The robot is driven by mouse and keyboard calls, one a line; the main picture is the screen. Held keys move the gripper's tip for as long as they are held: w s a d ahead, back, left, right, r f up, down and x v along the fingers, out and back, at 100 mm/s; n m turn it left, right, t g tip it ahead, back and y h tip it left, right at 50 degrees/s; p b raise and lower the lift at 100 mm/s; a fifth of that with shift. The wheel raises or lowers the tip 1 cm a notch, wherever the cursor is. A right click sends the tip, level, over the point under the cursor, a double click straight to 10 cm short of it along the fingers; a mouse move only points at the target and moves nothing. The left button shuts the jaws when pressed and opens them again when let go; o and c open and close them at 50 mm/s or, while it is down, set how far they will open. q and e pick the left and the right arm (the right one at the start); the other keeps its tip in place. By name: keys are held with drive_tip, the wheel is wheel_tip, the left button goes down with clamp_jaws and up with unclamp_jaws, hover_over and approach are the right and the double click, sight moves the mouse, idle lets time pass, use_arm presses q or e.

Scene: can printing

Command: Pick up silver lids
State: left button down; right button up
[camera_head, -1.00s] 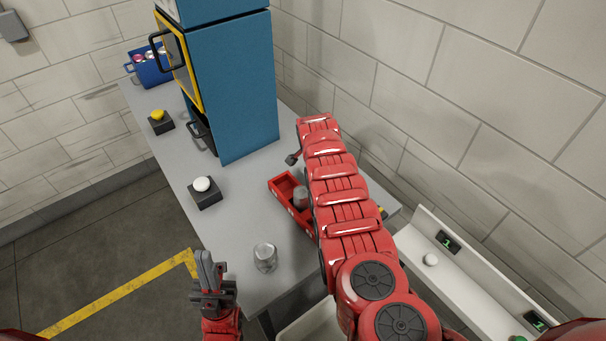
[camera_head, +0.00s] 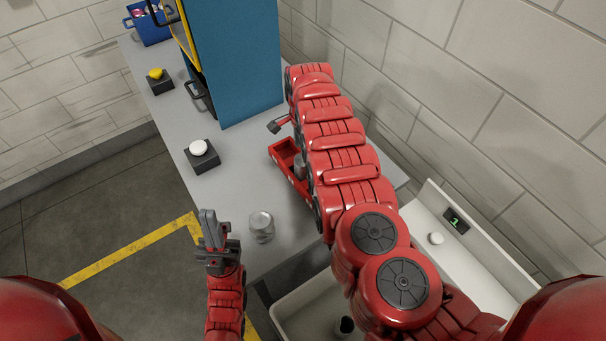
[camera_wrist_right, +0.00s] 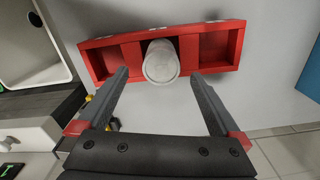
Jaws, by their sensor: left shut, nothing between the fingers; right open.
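A red tray (camera_head: 278,154) lies on the grey counter, with a grey cylinder (camera_head: 299,167) in its middle; I cannot tell whether it is a stack of silver lids. In the right wrist view the tray (camera_wrist_right: 100,57) spans the top, and the cylinder (camera_wrist_right: 161,62) shows its pale round top in the middle section. My right gripper (camera_wrist_right: 160,76) is open, its fingers pointing at the tray on either side of the cylinder.
A tall blue machine (camera_head: 235,60) stands on the counter behind the tray. Boxes with a white button (camera_head: 198,148) and a yellow button (camera_head: 156,74) sit along the left edge. A blue crate (camera_head: 150,27) is at the far end. A pale bin (camera_head: 290,308) is below the near edge.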

sight(303, 159)
drive_tip(key=shift+f+b, duration=0.3)
drive_tip(key=shift+f, duration=0.4)
wheel_tip(303, 159, down, 5)
drive_tip(key=b, duration=0.4)
drive_tip(key=shift+w, duration=0.1)
drive_tip(key=shift+r, duration=0.15)
drive_tip(key=shift+r, duration=0.1)
drive_tip(key=shift+c, duration=1)
clamp_jaws()
